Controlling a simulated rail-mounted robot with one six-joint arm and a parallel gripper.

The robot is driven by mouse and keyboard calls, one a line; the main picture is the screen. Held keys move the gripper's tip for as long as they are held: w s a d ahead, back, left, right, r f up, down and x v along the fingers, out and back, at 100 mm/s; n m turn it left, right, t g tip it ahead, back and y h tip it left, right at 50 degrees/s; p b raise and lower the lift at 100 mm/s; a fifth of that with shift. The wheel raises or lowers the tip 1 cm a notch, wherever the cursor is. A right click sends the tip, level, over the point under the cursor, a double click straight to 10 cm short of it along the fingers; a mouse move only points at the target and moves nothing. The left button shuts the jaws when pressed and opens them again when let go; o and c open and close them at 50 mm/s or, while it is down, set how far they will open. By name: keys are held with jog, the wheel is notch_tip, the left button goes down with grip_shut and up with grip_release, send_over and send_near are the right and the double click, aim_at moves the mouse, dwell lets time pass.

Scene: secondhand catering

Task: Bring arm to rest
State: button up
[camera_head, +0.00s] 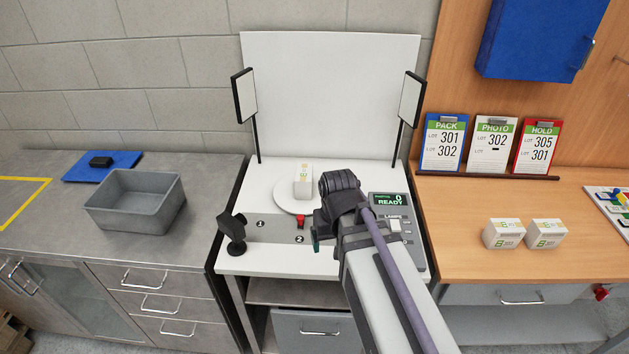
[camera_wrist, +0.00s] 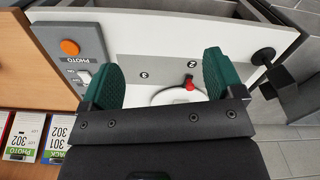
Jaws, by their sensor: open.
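My arm (camera_head: 385,285) reaches from the lower right to the front of the white photo station. My gripper (camera_wrist: 163,75) shows two green fingers spread apart with nothing between them in the wrist view. It hangs above the station's front panel, and the arm mostly hides it in the head view, where only a bit of green finger shows. A white box (camera_head: 303,182) stands on the round white turntable (camera_head: 285,199), behind the gripper and apart from it.
A control panel (camera_head: 391,241) reading READY lies close right of my arm; its orange button (camera_wrist: 69,47) shows in the wrist view. A red switch (camera_head: 300,222) and black stand (camera_head: 233,230) are left. Two boxes (camera_head: 503,234) sit right; a grey bin (camera_head: 134,203) stands left.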

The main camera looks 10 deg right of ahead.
notch_tip(320, 180, down, 6)
jog(key=s+b, duration=0.2)
jog(key=b, duration=0.3)
jog(key=shift+s+b, duration=0.2)
jog(key=shift+b, duration=0.2)
jog(key=shift+c, duration=0.2)
dwell(0.9)
